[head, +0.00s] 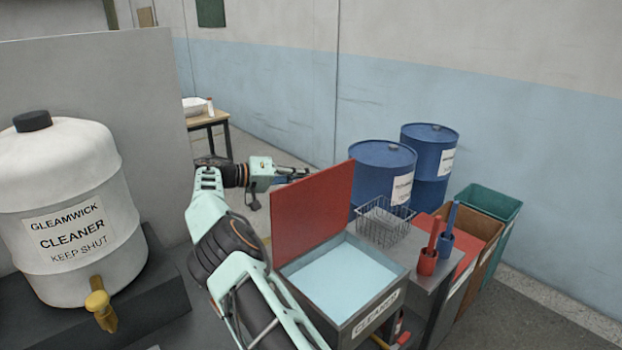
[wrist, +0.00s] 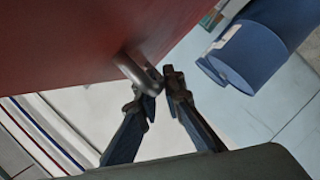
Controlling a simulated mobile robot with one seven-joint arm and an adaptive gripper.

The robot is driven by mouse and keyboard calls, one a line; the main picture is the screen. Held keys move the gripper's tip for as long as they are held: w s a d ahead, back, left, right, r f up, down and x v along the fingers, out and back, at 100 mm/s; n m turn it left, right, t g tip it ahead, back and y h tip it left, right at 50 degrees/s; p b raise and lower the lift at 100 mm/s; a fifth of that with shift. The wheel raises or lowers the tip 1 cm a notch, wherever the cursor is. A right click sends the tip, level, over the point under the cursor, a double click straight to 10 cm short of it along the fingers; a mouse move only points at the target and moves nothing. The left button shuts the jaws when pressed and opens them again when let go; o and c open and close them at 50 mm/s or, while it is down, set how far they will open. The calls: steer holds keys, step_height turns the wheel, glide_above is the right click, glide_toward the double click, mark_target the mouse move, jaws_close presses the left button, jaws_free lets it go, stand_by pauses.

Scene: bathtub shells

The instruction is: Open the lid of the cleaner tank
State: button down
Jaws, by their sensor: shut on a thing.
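The cleaner tank (head: 372,300) is an open-topped grey box with a "CLEANER" label, holding pale blue liquid. Its red lid (head: 312,208) stands raised, close to upright, along the tank's left-rear side in the head view. The lid also fills the upper left of the wrist view (wrist: 60,45). A metal handle (wrist: 132,72) sticks out from the lid's face. My gripper (wrist: 162,88) is shut on the handle, near its end. In the head view my gripper (head: 292,175) is at the lid's far left side, its fingertips partly hidden.
A wire basket (head: 383,219) and red and blue handled tools in cups (head: 428,262) stand right of the tank. Blue drums (head: 381,172) and coloured bins (head: 488,212) are behind. A white Gleamwick cleaner container (head: 70,170) with a yellow tap stands left.

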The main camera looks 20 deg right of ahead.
steer(key=shift+w+a+f, duration=0.25)
steer(key=shift+w, duration=0.1)
stand_by(0.4)
steer(key=c, duration=2)
jaws_free()
steer(key=shift+c, duration=0.2)
steer(key=shift+s+d+r, duration=0.1)
steer(key=shift+r, duration=0.05)
